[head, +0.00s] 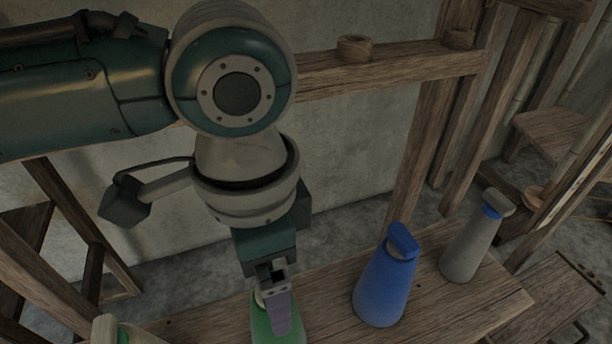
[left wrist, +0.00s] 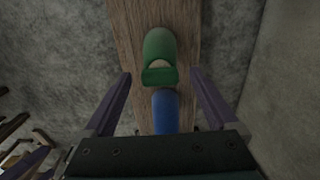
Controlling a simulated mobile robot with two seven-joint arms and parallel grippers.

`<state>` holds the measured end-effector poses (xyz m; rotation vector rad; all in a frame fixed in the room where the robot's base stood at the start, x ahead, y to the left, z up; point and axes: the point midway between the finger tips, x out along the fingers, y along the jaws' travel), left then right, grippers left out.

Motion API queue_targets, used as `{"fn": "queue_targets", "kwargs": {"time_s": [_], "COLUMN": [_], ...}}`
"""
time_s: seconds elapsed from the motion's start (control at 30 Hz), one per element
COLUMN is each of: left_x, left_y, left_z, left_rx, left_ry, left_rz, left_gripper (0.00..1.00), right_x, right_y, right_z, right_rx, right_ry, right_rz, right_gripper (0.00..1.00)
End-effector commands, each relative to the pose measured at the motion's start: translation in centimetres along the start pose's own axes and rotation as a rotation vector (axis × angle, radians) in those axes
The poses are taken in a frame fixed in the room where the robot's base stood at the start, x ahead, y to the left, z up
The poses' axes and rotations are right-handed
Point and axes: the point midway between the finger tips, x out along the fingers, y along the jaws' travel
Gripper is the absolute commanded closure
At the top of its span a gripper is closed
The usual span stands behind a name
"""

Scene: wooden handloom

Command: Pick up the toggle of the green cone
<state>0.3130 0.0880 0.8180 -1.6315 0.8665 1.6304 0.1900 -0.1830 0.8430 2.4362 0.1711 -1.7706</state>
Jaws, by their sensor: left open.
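The green cone (head: 262,326) stands on the wooden bench at the bottom of the head view, partly hidden by my left gripper (head: 278,300). In the left wrist view the green cone (left wrist: 159,44) shows at the upper middle. Its green toggle (left wrist: 160,76) is a flat block at the cone's pale tip. My left gripper (left wrist: 161,73) is open, with one purple finger on each side of the toggle in that view. I see gaps on both sides, and I cannot tell how far the fingertips are above the toggle. My right gripper is not in view.
A blue cone (head: 382,290) with a blue toggle (head: 403,240) stands right of the green one. A grey cone (head: 466,250) with a grey toggle (head: 498,201) stands farther right. A pale object (head: 104,329) is cut off at lower left. A wooden beam (head: 385,66) crosses behind.

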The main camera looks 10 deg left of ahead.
Motion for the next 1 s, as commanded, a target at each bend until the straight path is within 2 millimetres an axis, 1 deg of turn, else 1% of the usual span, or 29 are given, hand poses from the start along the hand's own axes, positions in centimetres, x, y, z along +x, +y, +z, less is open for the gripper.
{"fn": "queue_targets", "kwargs": {"time_s": [0.1,0.87,0.9,1.0], "left_x": [-0.06,-0.10,-0.10,-0.10], "left_y": [0.01,0.00,0.00,0.00], "left_z": [-0.01,-0.01,-0.01,-0.01], "left_rx": [0.000,0.000,0.000,0.000], "left_ry": [0.000,0.000,0.000,0.000], "left_rz": [0.000,0.000,0.000,0.000], "left_gripper": [0.07,0.93,0.95,0.95], "right_x": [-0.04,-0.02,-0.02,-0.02], "right_y": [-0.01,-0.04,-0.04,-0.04], "right_z": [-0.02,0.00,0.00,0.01], "right_rx": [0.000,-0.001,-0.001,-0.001], "right_ry": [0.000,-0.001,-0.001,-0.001], "right_rz": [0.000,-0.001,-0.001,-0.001], "right_gripper": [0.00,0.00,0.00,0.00]}}
